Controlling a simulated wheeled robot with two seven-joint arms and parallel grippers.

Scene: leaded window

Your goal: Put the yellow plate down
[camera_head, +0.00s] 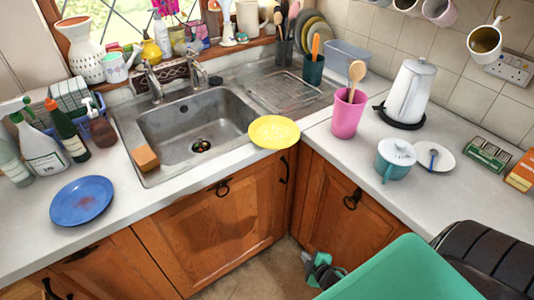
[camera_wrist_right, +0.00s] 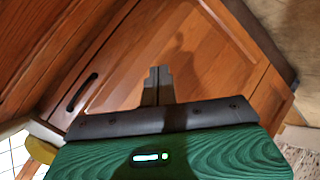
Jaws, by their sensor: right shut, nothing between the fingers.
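The yellow plate (camera_head: 273,131) lies at the inner corner of the counter, by the sink's front right corner. Its near rim is at the counter's front edge; I cannot tell whether it overhangs. A yellow piece, likely its rim, shows at the left edge of the right wrist view (camera_wrist_right: 40,150). My right gripper (camera_head: 308,258) is low in front of the cupboard doors, below the plate and apart from it. In the right wrist view its fingers (camera_wrist_right: 158,73) are together and empty. My left gripper is not in view.
The sink (camera_head: 190,120) holds an orange sponge (camera_head: 145,158) on its front left rim. A blue plate (camera_head: 82,201) lies on the left counter.

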